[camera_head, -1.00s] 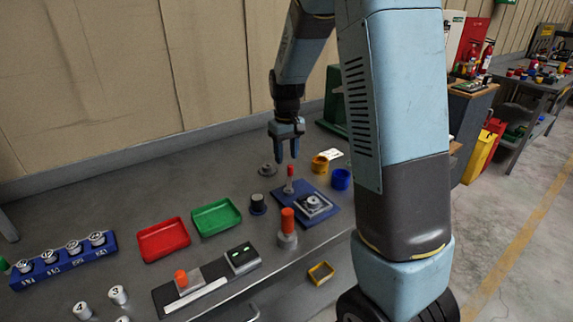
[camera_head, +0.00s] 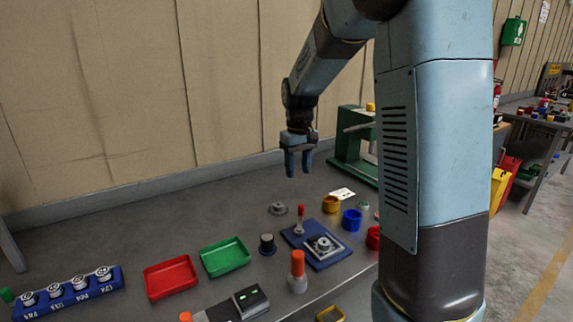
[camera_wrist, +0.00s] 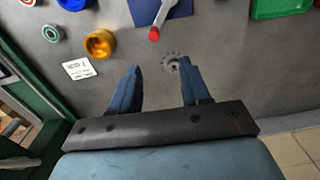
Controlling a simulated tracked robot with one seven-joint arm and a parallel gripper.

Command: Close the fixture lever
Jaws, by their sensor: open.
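The fixture is a blue plate (camera_head: 333,262) on the bench with a silver square block (camera_head: 324,246) on it. Its lever (camera_head: 300,217), with a red grip, stands upright at the plate's back left corner. My gripper (camera_head: 298,174) is open and empty in the air above the lever, apart from it. In the wrist view, the red-tipped lever (camera_wrist: 154,34) lies beyond my open fingers (camera_wrist: 158,68), near the blue plate's edge (camera_wrist: 180,10). The front of the plate is cut off there.
A grey gear-like disc (camera_head: 278,209) lies left of the lever. A dark knob (camera_head: 267,244), an orange-topped post (camera_head: 298,270), a yellow cup (camera_head: 331,205) and a blue cup (camera_head: 352,220) surround the plate. Red (camera_head: 170,278) and green trays (camera_head: 225,257) are left. A green stand (camera_head: 352,150) is behind.

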